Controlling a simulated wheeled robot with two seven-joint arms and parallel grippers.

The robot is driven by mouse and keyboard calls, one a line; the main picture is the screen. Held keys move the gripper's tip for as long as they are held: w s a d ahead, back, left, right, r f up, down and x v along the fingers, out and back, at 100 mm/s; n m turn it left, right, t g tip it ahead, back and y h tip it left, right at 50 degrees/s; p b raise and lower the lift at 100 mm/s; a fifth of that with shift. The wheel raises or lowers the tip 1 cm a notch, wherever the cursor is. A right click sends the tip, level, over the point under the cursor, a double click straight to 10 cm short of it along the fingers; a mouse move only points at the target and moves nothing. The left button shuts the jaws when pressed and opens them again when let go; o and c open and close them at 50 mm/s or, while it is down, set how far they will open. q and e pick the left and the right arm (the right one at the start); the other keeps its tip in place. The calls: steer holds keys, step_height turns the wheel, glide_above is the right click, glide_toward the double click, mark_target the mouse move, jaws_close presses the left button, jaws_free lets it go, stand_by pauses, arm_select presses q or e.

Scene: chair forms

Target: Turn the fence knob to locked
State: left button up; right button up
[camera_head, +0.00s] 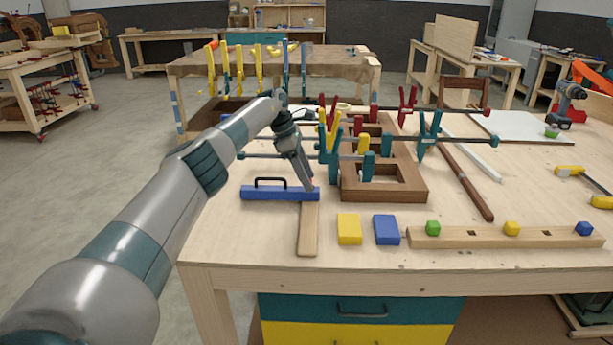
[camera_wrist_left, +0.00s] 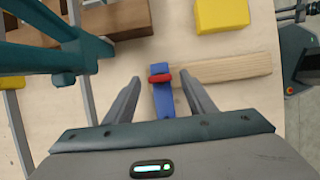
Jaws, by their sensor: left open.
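The blue fence (camera_head: 270,193) with a black handle lies on the workbench, left of the wooden frame. In the left wrist view its narrow blue end (camera_wrist_left: 163,101) carries a small red knob (camera_wrist_left: 160,78). The knob lies crosswise to the blue bar, slightly tilted. My left gripper (camera_head: 309,187) points down at the fence's right end. In the wrist view its open fingers (camera_wrist_left: 160,80) stand on either side of the knob, with gaps on both sides. In the head view the gripper largely hides the knob. My right gripper is not in view.
A wooden strip (camera_head: 308,232) extends from the fence end. Yellow (camera_head: 349,229) and blue (camera_head: 386,230) blocks lie to its right. A clamped brown frame (camera_head: 412,189) with upright teal clamps (camera_head: 429,133) stands close beside the gripper. The bench's front left is clear.

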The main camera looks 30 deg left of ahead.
arm_select(q)
steer(key=shift+s+a+r, duration=0.1)
steer(key=shift+a+r, duration=0.05)
steer(key=shift+r, duration=0.25)
steer(key=v, duration=1.6)
steer(key=shift+r+b, duration=0.2)
steer(key=shift+b, duration=0.15)
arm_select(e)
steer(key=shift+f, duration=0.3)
arm_select(q)
steer(key=shift+s+a, duration=0.1)
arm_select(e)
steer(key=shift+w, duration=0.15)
